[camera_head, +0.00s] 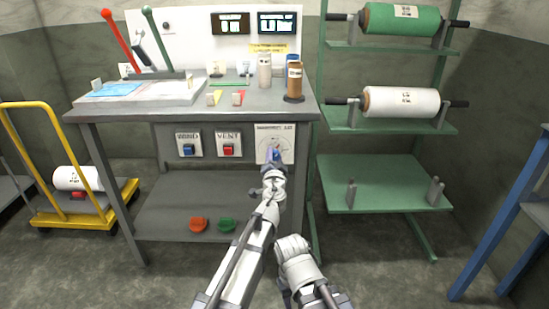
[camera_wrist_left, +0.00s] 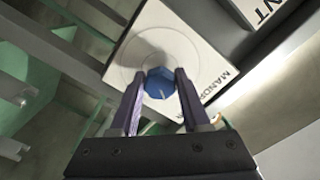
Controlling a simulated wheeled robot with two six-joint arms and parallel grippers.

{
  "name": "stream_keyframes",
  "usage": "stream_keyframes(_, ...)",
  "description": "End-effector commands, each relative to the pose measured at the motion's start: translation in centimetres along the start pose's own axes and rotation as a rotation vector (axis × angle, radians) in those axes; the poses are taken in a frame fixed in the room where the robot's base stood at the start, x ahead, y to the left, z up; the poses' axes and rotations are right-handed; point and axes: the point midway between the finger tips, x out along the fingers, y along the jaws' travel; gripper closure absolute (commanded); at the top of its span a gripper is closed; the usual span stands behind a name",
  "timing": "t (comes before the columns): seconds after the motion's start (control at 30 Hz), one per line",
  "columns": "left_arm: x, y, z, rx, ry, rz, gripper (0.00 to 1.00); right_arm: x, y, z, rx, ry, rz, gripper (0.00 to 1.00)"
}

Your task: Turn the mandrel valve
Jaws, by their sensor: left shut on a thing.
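The mandrel valve is a blue faceted knob (camera_wrist_left: 159,83) with a white pointer line, on a white square plate with a printed circle. In the wrist view its plate (camera_wrist_left: 205,62) carries lettering starting "MANDR". In the head view the plate (camera_head: 286,133) is at the right end of the bench front, and the knob is mostly hidden by my gripper. My left gripper (camera_wrist_left: 157,92) has its two fingers on either side of the knob, shut on it; it also shows in the head view (camera_head: 272,155). Part of my right arm shows at the bottom, but its fingers do not.
WIND (camera_head: 188,144) and VENT (camera_head: 229,144) button plates sit left of the valve. The grey bench top (camera_head: 200,110) holds bottles (camera_head: 264,72) and levers. A green roll rack (camera_head: 385,183) stands close on the right, a yellow cart (camera_head: 75,218) at left.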

Motion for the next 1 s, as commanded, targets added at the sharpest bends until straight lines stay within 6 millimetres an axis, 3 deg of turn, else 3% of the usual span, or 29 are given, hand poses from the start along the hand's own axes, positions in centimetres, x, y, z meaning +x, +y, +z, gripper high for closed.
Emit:
stream_keyframes(0.6, -0.04, -0.06, -0.04, 0.579, 0.001, 0.0, 1.0, -0.08, 0.01, 0.01, 0.0, 0.0, 0.0, 0.5)
stream_keyframes(1.0, -0.06, -0.08, -0.08, 0.858, 0.001, 0.0, 1.0, -0.11, 0.02, 0.01, 0.0, 0.0, 0.0, 0.5)
